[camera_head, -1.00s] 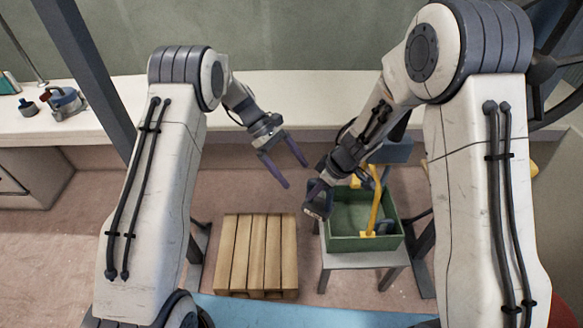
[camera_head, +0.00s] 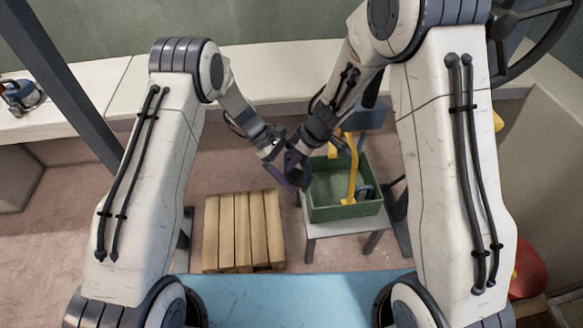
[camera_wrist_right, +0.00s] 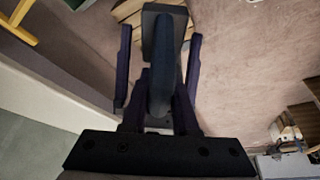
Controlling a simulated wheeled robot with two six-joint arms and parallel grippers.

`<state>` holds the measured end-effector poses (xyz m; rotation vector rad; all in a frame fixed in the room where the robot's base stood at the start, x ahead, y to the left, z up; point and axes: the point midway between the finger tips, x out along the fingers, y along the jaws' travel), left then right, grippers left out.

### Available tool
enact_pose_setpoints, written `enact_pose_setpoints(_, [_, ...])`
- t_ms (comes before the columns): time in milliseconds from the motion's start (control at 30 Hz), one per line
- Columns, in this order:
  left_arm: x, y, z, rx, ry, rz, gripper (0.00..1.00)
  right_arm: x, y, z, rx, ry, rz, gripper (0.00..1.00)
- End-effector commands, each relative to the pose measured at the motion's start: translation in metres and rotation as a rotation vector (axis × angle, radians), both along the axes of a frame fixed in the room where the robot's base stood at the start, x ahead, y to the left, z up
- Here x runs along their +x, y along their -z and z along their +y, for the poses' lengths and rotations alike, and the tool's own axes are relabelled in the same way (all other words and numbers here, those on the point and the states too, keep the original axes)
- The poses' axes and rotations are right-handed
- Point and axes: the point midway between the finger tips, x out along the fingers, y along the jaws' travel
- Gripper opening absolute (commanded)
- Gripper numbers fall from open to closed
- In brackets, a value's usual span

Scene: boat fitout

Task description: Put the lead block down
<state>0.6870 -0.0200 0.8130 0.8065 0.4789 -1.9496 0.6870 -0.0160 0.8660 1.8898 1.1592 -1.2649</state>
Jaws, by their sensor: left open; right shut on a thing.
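The lead block (camera_wrist_right: 150,40) is a dark slab with a thick rounded handle (camera_wrist_right: 165,75). My right gripper (camera_wrist_right: 162,98) is shut on the handle and holds the block in the air. In the head view my right gripper (camera_head: 298,170) is left of the green crate, and the block is largely hidden by fingers. My left gripper (camera_head: 284,174) is open, its purple fingers right at the right gripper and the block. Long purple fingers flank the block in the wrist view; I cannot tell whether they touch it.
A slatted wooden pallet (camera_head: 242,232) lies on the floor below left. The green crate (camera_head: 345,213) stands on a grey stand (camera_head: 312,229) and holds a yellow tool (camera_head: 352,175) and a dark item. A pale bench (camera_head: 125,85) runs behind. A blue surface (camera_head: 290,292) is in front.

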Motion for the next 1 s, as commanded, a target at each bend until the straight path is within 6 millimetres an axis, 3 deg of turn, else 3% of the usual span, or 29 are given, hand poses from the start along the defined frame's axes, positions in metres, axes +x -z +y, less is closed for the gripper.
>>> enact_pose_setpoints(133, [0.0, 0.0, 0.0, 0.0, 0.0, 0.0, 1.0, 0.002, -0.002, 0.001, 0.002, 0.0, -0.005, 0.0])
enact_pose_setpoints(167, [0.0, 0.0, 0.0, 0.0, 0.0, 0.0, 0.96, 0.002, -0.002, 0.001, 0.002, 0.0, -0.005, 0.0])
enact_pose_setpoints(400, [0.0, -0.001, 0.0, 0.0, 0.0, 0.0, 0.04, 0.002, -0.002, 0.001, 0.002, 0.0, -0.005, 0.0])
enact_pose_setpoints(433, [0.0, -0.001, 0.0, 0.0, -0.001, -0.001, 0.0, 0.002, -0.002, 0.001, 0.002, 0.0, -0.005, 0.0])
enact_pose_setpoints(467, [0.0, -0.001, 0.0, 0.0, -0.001, -0.001, 0.0, 0.001, -0.002, 0.001, 0.003, 0.0, -0.004, 0.0])
enact_pose_setpoints(500, [0.001, -0.003, 0.0, -0.004, -0.001, -0.002, 0.0, 0.001, -0.003, 0.001, 0.003, 0.0, -0.004, 0.31])
enact_pose_setpoints(600, [0.001, -0.003, 0.0, -0.005, -0.001, -0.002, 0.0, 0.001, -0.002, 0.001, 0.002, -0.001, -0.003, 0.62])
enact_pose_setpoints(833, [0.002, -0.003, 0.0, -0.004, -0.001, -0.003, 0.0, 0.0, -0.003, 0.0, 0.002, -0.002, -0.001, 0.62])
enact_pose_setpoints(1000, [0.002, -0.003, 0.0, -0.003, -0.002, -0.004, 0.0, -0.002, -0.019, -0.005, 0.003, -0.001, -0.003, 0.62])
